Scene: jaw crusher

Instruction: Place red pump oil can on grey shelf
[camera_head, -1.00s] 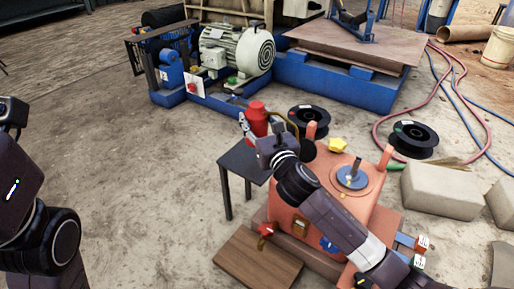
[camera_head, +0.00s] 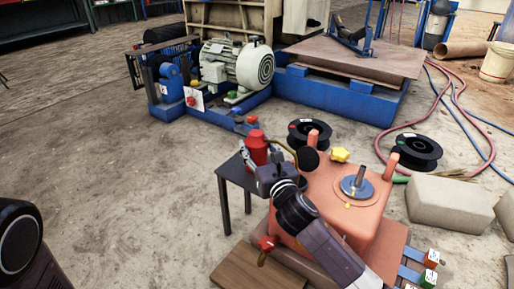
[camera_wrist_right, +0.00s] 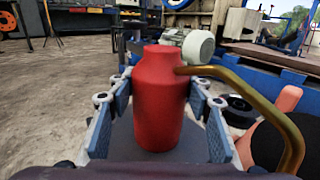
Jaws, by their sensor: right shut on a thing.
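The red pump oil can (camera_head: 256,148) with its bent brass-coloured spout is upright between the fingers of my right gripper (camera_head: 258,168). In the right wrist view the can (camera_wrist_right: 158,100) fills the middle, with the blue-grey finger pads on both sides, shut on it. The can is over or behind the small dark grey table (camera_head: 232,172); I cannot tell whether it touches the top. A dark grey surface also shows below the can in the wrist view. Part of my left arm shows at the lower left; its gripper is out of view.
An orange machine housing (camera_head: 330,200) with knobs stands just right of the table. A wooden board (camera_head: 255,268) lies in front. Black spools (camera_head: 415,145), hoses and stone blocks (camera_head: 450,200) are on the right. A large shelf or bench (camera_head: 60,22) stands far left. The left floor is clear.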

